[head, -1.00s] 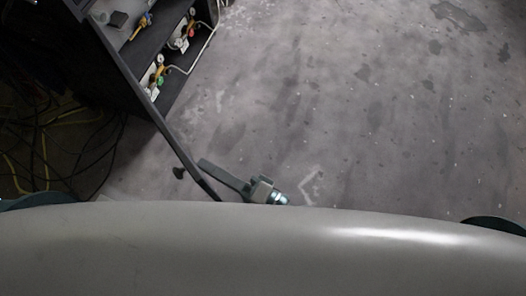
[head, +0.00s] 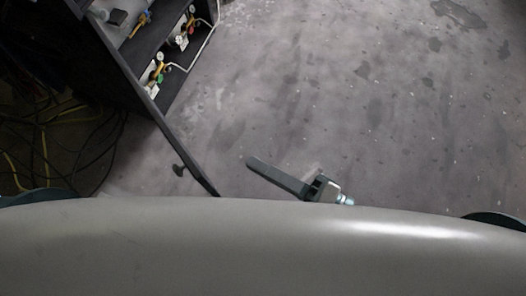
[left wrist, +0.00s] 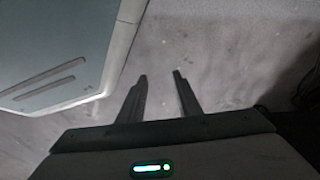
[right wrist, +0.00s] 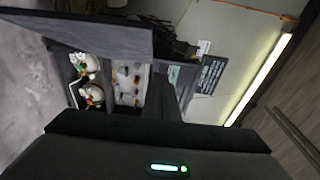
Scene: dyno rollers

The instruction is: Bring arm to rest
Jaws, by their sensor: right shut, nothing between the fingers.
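My right gripper (head: 252,161) shows in the head view just above the pale curved edge of my own body. Its fingers are together, with nothing held, and point to the upper left over the floor. Part of its arm is hidden behind my body. My left gripper is not seen in the head view. In the left wrist view my left gripper (left wrist: 160,75) has its two dark fingers apart, with nothing between them.
A dark cabinet (head: 130,60) with gauges and valves (head: 155,75) stands at the upper left; its long dark edge runs down near my right gripper. Cables (head: 45,145) lie at the far left. The grey floor (head: 380,110) to the right is clear.

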